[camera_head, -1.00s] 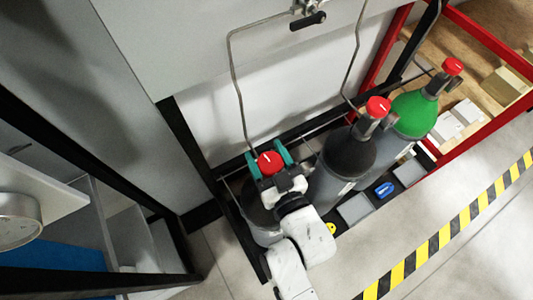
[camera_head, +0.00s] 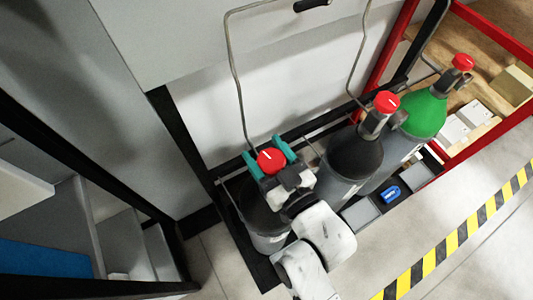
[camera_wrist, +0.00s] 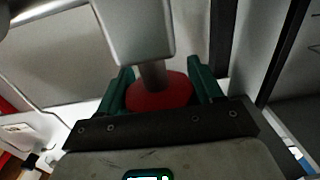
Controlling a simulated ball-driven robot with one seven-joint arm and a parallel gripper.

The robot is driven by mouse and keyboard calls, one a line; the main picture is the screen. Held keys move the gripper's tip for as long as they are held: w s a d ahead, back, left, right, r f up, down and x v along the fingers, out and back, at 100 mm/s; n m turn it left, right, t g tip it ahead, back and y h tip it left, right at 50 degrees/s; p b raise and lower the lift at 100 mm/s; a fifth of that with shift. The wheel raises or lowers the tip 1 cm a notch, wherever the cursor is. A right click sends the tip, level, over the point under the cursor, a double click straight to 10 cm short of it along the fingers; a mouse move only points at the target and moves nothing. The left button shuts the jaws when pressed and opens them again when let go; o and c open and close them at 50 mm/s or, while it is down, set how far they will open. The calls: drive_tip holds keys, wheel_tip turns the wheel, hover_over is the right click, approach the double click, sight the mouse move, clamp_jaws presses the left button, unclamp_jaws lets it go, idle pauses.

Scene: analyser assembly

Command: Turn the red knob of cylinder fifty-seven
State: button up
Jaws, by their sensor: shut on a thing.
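Three gas cylinders stand in a row in the head view. The nearest, left cylinder (camera_head: 262,222) is dark, with a red knob (camera_head: 271,160) carrying a white line on top. My gripper (camera_head: 269,158) is shut on this knob, a teal finger on either side. In the wrist view the red knob (camera_wrist: 160,95) sits between the teal fingers (camera_wrist: 161,92), partly hidden by a grey metal valve part (camera_wrist: 137,30). The other red knobs (camera_head: 387,102) and (camera_head: 463,62) top a dark cylinder and a green-shouldered one. No cylinder number is readable.
A black frame (camera_head: 182,135) and a pale wall panel stand behind the cylinders, with thin pipes rising. My white arm covers part of the near cylinder. A blue item (camera_head: 391,195) lies by the rack. Yellow-black floor tape (camera_head: 455,240) runs at right; the floor beside it is clear.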

drive_tip(key=shift+d+f, duration=0.1)
drive_tip(key=shift+f, duration=0.1)
drive_tip(key=o, duration=1)
drive_tip(key=shift+r, duration=0.15)
drive_tip(key=shift+c, duration=0.2)
drive_tip(key=b+v, duration=0.2)
drive_tip(key=v, duration=0.8)
drive_tip(key=shift+s+d, duration=0.2)
drive_tip(key=shift+s, duration=0.1)
drive_tip(key=w+d+f+m+g+h, duration=0.1)
drive_tip(key=d+f+m+g+h, duration=0.15)
drive_tip(key=d+f+h, duration=0.4)
drive_tip(key=s+d+f+m+g+h, duration=0.2)
drive_tip(key=s+d+f+g, duration=0.3)
drive_tip(key=d, duration=0.3)
drive_tip(key=s+d+f+m+g+h, duration=0.2)
drive_tip(key=s+d+f+g, duration=0.3)
drive_tip(key=s+d, duration=0.3)
drive_tip(key=shift+s+d+f+m+g, duration=0.15)
drive_tip(key=shift+d+f+m+g, duration=0.2)
drive_tip(key=shift+m+g, duration=0.2)
